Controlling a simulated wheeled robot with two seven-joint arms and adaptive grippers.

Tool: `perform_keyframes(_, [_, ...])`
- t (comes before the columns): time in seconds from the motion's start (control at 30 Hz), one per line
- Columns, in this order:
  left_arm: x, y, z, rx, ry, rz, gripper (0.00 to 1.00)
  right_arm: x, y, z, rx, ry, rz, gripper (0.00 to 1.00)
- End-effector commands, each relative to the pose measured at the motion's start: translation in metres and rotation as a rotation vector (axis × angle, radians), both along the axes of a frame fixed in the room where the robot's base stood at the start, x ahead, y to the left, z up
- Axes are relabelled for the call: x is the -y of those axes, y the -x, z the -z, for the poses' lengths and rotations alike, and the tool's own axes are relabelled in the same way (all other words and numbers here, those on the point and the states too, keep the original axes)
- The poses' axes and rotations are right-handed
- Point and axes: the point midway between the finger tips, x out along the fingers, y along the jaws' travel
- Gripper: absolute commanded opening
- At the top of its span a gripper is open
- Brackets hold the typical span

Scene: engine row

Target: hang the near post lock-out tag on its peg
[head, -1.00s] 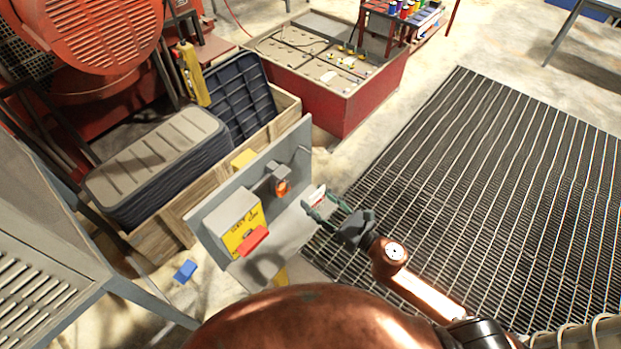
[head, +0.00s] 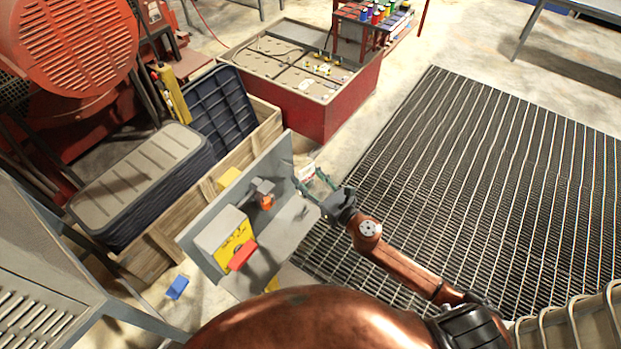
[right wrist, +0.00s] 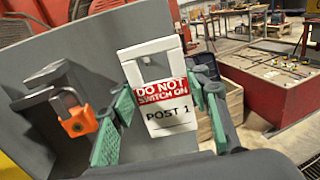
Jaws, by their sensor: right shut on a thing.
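The white lock-out tag (head: 306,173) has a red "DO NOT SWITCH ON" band and reads "POST 1" in the right wrist view (right wrist: 168,112). It has a window-like opening near its top. My right gripper (head: 308,179) is shut on the tag by its sides and holds it upright, beside the right end of the grey post panel (head: 238,193). The green finger pads flank the tag in the right wrist view. I cannot make out the tag's peg; the tag may hide it. My left gripper is not in view.
An orange padlock (right wrist: 78,121) hangs from a grey bracket on the panel, left of the tag. A yellow-fronted box with a red part (head: 242,256) is further left. A wooden crate (head: 160,246) stands behind the panel. Open floor grating (head: 480,180) lies right.

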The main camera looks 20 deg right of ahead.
Motion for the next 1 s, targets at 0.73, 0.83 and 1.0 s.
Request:
perform_keyframes(0.73, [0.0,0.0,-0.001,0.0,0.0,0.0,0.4,-0.027,-0.034,0.004,0.0,-0.001,0.0,0.25])
perform_keyframes(0.83, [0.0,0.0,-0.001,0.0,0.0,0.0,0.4,-0.03,-0.038,0.005,-0.001,0.0,0.0,0.25])
perform_keyframes(1.0, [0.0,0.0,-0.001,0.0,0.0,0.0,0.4,-0.036,-0.046,0.005,-0.001,0.001,0.0,0.25])
